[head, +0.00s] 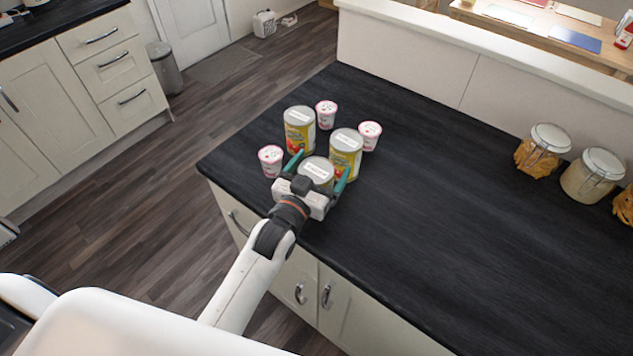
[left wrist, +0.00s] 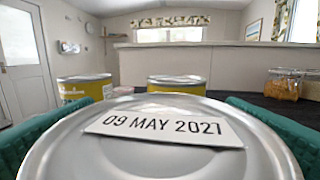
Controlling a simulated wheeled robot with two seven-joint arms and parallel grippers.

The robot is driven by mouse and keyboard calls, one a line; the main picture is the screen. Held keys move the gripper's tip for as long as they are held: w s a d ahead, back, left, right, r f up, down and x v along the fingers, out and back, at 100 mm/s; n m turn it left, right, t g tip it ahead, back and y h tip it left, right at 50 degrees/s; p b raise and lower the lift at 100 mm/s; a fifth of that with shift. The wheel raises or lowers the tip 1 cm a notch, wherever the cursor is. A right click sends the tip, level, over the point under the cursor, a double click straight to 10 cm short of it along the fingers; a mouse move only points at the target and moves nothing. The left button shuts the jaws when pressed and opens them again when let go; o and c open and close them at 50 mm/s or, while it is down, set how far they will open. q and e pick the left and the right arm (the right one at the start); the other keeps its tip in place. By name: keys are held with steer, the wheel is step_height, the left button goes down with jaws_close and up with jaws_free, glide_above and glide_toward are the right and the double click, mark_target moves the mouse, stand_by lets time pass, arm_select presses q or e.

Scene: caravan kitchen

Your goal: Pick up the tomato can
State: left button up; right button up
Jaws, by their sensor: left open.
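Three look-alike yellow cans with silver lids stand upright on the dark worktop (head: 430,220): the nearest can (head: 317,167), one behind left (head: 299,132) and one behind right (head: 345,152). Which is the tomato can I cannot tell for certain. My left gripper (head: 318,171) is open, its teal fingers on either side of the nearest can. In the left wrist view that can's lid (left wrist: 160,160) fills the front, with a label reading "09 MAY 2021" or "2027". Whether the fingers touch it I cannot tell. Its lower body is hidden by the gripper. My right gripper is not in view.
Small pink and white tubs stand close around the cans: left (head: 271,160), back (head: 326,114) and right (head: 369,135). Glass jars (head: 543,150) stand at the right by a low wall (head: 430,60). The worktop between cans and jars is clear.

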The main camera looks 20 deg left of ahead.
arm_select(q)
steer(key=shift+s, duration=0.1)
steer(key=c, duration=1.4)
steer(key=shift+r, duration=0.2)
